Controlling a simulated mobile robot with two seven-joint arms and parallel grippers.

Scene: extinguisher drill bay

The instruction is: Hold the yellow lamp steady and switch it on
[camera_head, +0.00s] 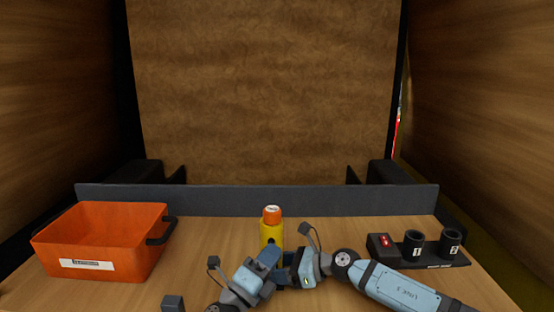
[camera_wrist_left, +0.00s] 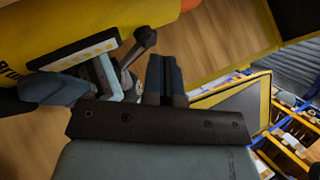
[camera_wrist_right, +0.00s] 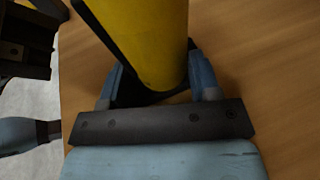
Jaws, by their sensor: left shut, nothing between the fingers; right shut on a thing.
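The yellow lamp (camera_head: 270,235), with an orange top, stands upright on the table near the middle. My right gripper (camera_wrist_right: 157,82) is shut on the yellow lamp, its fingers on either side of the yellow body (camera_wrist_right: 155,40). My left gripper (camera_head: 270,258) is in front of the lamp in the head view, hiding its lower part. In the left wrist view my left fingers (camera_wrist_left: 165,75) are shut together with nothing between them, and the lamp (camera_wrist_left: 70,30) lies at upper left, apart from them. I cannot make out the lamp's switch.
An orange bin (camera_head: 100,240) with a label stands at the left of the table. At the right, a dark base holds two black cups numbered 1 (camera_head: 414,246) and 2 (camera_head: 450,245) beside a box with a red display (camera_head: 384,242). A grey ledge (camera_head: 200,200) runs along the back.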

